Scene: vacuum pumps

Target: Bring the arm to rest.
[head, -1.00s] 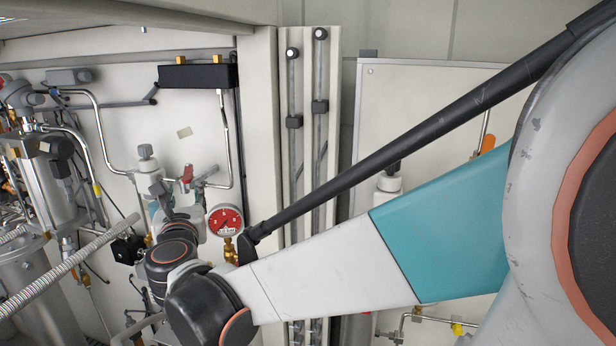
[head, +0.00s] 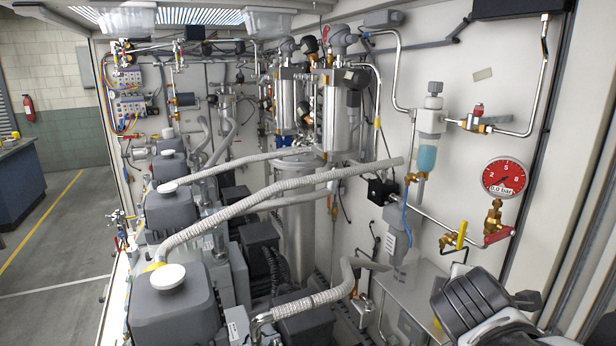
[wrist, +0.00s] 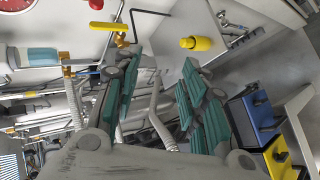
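In the wrist view my gripper (wrist: 160,72) is open, its two fingers with teal pads standing apart. Nothing is held between them. Behind the fingers are pipework and a grey floor. In the head view only a dark, ribbed part of my arm shows at the lower right corner; the fingers cannot be made out there.
In the head view a red pressure gauge (head: 503,177), a yellow-handled valve (head: 462,234) and a blue-bowled filter (head: 427,155) are on the right wall. Grey pumps (head: 172,312) with ribbed hoses fill the middle. Open floor (head: 50,250) lies left. The wrist view shows a yellow cap (wrist: 203,43).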

